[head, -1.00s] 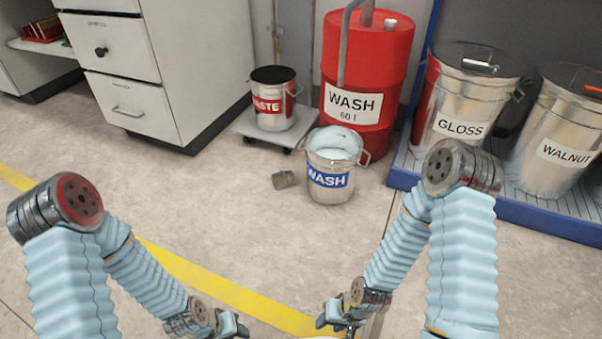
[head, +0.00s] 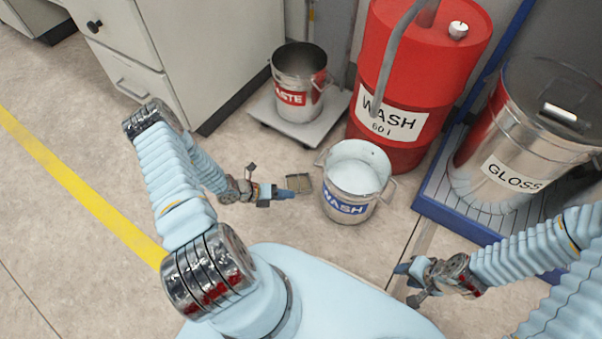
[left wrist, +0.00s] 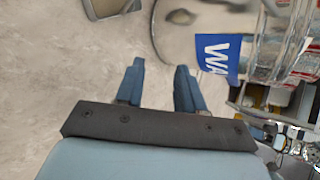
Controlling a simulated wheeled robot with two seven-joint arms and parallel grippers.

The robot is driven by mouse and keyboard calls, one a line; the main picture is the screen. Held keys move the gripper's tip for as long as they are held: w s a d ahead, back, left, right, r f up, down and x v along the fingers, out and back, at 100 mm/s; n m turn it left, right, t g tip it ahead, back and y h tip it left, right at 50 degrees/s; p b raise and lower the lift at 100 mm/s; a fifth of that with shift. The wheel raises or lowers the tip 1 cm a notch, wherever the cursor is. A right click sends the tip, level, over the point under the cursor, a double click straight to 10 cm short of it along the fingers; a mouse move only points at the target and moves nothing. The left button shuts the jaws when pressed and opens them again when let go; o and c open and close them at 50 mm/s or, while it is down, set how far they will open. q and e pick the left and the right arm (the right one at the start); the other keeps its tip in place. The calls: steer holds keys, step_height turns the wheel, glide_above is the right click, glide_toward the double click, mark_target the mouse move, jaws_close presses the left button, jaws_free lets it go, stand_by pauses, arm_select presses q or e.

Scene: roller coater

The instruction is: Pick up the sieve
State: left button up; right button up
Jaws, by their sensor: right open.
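A small flat grey-brown framed piece, which looks like the sieve (head: 300,182), lies on the floor left of the WASH bucket (head: 345,208). Part of the sieve also shows at the top edge of the left wrist view (left wrist: 104,8), and the bucket is to its right. My left gripper (head: 284,192) points at the sieve from the left, its fingertips close to it in the head view. In the left wrist view its two fingers (left wrist: 158,82) stand apart with bare floor between them. My right gripper (head: 404,282) is open and empty, below and right of the bucket.
A waste bucket (head: 297,95) stands on a low wheeled platform (head: 325,118). A red WASH drum (head: 410,75) stands behind the bucket. A GLOSS container (head: 510,140) stands on a blue-edged pallet (head: 440,212) at right. Floor at the left is clear.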

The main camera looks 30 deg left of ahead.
arm_select(q)
steer(key=w+a+n+t+y, duration=0.1)
steer(key=a+n+t+y, duration=0.2)
steer(key=a+n, duration=0.3)
steer(key=w+f, duration=0.1)
steer(key=w, duration=0.1)
steer(key=w+f, duration=0.1)
steer(key=w, duration=0.1)
steer(key=w+d+f, duration=0.1)
steer(key=w, duration=0.1)
steer(key=shift+w+f+b, duration=0.1)
steer(key=shift+f+b, duration=0.15)
steer(key=shift+b, duration=0.1)
steer(key=b, duration=0.1)
glide_above(293, 184)
step_height(293, 184, down, 3)
steer(key=shift+w+f, duration=0.1)
steer(key=shift+w, duration=0.05)
arm_select(e)
steer(key=shift+s+a+f, duration=0.1)
steer(key=shift+f, duration=0.15)
arm_select(q)
jaws_close()
